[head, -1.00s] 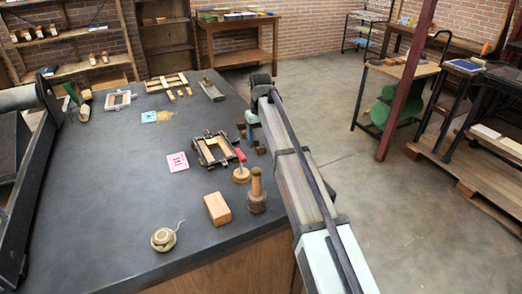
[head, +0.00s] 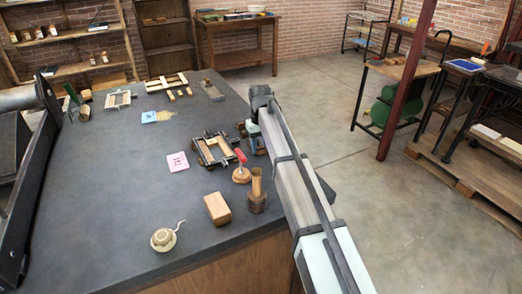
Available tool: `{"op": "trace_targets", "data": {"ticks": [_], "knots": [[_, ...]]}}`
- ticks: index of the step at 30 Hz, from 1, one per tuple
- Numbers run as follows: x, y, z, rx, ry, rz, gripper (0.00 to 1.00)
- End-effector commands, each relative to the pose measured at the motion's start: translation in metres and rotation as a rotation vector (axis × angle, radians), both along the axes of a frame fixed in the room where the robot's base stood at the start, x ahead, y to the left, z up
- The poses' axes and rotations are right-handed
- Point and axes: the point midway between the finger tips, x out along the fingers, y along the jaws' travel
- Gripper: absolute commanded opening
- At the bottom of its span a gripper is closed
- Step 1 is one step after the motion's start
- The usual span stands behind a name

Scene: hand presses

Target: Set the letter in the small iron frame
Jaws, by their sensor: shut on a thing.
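The small iron frame (head: 207,158) lies flat on the dark table, with pale wooden strips inside it. My gripper (head: 249,141) is just right of the frame's far right corner, low over the table. It is shut on a small piece, taken to be the letter; my arm and the small size hide its shape. I cannot tell whether the piece touches the table.
A red-handled tool (head: 241,168) and a brown cup with a wooden stick (head: 256,193) stand in front of the frame. A wooden block (head: 217,208) and a string spool (head: 163,239) are nearer. A pink card (head: 177,162) lies left. The table's left middle is clear.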

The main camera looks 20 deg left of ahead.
Motion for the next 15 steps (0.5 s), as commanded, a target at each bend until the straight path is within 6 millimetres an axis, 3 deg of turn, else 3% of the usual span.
{"op": "trace_targets", "data": {"ticks": [6, 15], "knots": [[0.0, 0.0, 0.0001, 0.0, 0.0, 0.0, 0.15], [0.0003, 0.0001, 0.0051, 0.0, 0.0, 0.0, 0.14]]}}
